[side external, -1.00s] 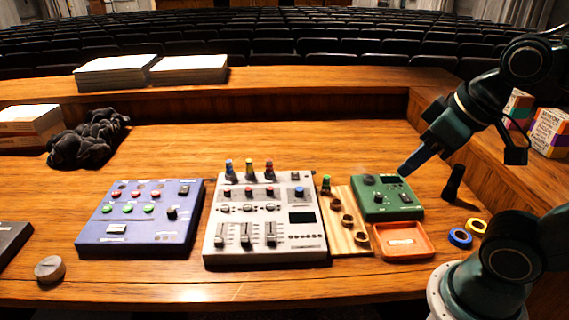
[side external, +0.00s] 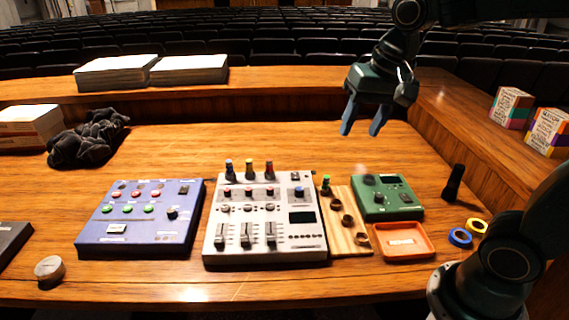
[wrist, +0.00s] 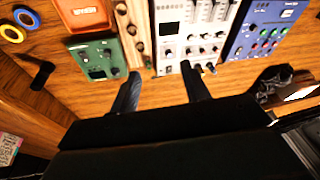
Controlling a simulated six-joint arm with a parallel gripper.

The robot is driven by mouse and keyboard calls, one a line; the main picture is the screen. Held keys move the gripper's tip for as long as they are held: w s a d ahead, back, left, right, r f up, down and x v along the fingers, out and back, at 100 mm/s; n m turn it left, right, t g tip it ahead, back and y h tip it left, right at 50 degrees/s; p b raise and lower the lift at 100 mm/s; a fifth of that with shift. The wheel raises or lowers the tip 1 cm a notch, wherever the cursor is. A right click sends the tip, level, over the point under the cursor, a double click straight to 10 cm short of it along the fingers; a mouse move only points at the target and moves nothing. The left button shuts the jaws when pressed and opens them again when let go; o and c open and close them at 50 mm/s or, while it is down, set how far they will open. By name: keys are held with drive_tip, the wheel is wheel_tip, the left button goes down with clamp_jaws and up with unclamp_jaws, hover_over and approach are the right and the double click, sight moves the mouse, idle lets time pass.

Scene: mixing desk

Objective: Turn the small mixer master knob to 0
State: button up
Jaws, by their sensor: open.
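The green box (side external: 400,211) is at the right of the row of devices, with a large dark knob (side external: 369,180) at its upper left. The white mixer (side external: 222,247) stands in the middle, with faders, coloured-top knobs and a blue knob (side external: 298,192). The blue panel (side external: 146,237) at left has small knobs and a black knob (side external: 171,213). Labels are too small to read, so I cannot tell which knob is the master. My gripper (side external: 362,131) is open and empty, above the desk behind the green box. Its fingers (wrist: 159,72) also show in the wrist view, apart from every device.
An orange tray (side external: 430,238), blue tape (side external: 460,237), yellow tape (side external: 478,227) and an upright black object (side external: 453,183) are at right. A dark crumpled cloth (side external: 88,140) lies at left.

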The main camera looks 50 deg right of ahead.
drive_tip(key=w+d+f+m+g, duration=0.1)
drive_tip(key=w+f+m, duration=0.15)
drive_tip(key=w, duration=0.35)
drive_tip(key=w+d+f+m+g, duration=0.1)
drive_tip(key=w+d+f+m, duration=0.1)
drive_tip(key=w+m, duration=0.3)
drive_tip(key=m+g, duration=0.2)
drive_tip(key=m, duration=0.3)
hover_over(299, 189)
wheel_tip(299, 189, down, 8)
drive_tip(key=f, duration=0.1)
drive_tip(key=shift+w+r+n, duration=0.25)
drive_tip(key=shift+w, duration=0.15)
drive_tip(key=shift+f, duration=0.15)
drive_tip(key=f, duration=1.3)
drive_tip(key=shift+s+f, duration=0.2)
drive_tip(key=shift+s, duration=0.15)
drive_tip(key=c, duration=1)
